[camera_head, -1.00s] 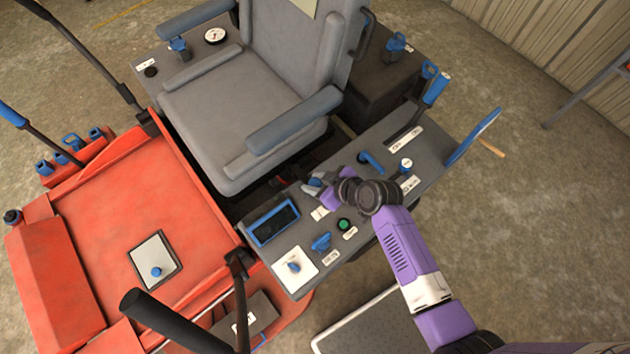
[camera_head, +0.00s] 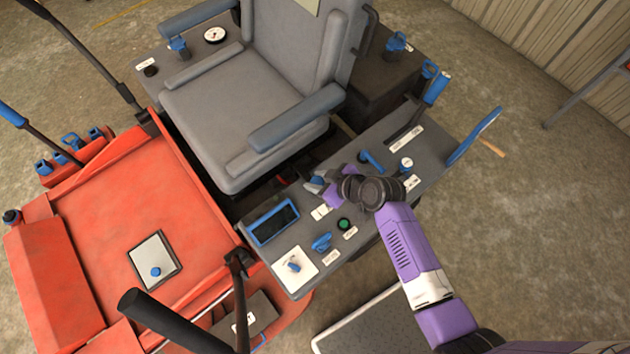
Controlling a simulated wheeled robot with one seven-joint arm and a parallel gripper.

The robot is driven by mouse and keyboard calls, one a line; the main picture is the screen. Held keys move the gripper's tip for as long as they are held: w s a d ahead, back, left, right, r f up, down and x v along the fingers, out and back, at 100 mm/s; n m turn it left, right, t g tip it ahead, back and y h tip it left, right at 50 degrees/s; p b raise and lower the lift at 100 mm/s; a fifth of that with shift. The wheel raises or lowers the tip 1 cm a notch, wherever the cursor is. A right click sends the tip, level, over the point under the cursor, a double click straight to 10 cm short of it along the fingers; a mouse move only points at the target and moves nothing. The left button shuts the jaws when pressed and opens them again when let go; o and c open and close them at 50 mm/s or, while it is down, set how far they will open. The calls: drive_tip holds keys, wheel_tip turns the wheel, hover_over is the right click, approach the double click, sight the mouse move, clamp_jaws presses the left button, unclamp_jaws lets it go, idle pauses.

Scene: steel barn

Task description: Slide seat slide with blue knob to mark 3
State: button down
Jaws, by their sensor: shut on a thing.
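The grey seat (camera_head: 235,115) stands in the middle of the machine, its cushion above a dark gap beside the right-hand console (camera_head: 290,245). My gripper (camera_head: 318,186) is at the console's seat-side edge, just below the blue-grey armrest (camera_head: 297,118). It is shut on a small part there, with a bit of blue showing at the fingertips. This looks like the seat slide's blue knob, but the fingers and wrist hide most of it. The slide's marks, including mark 3, cannot be made out.
A tall blue-handled lever (camera_head: 434,88) stands further back. Open floor lies to the right.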

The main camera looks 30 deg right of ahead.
drive_tip(key=shift+w+d, duration=0.2)
drive_tip(key=shift+d, duration=1.05)
drive_tip(key=shift+a, duration=0.1)
drive_tip(key=c, duration=1)
unclamp_jaws()
drive_tip(key=v, duration=0.8)
drive_tip(key=shift+b, duration=0.35)
drive_tip(key=shift+w, duration=0.1)
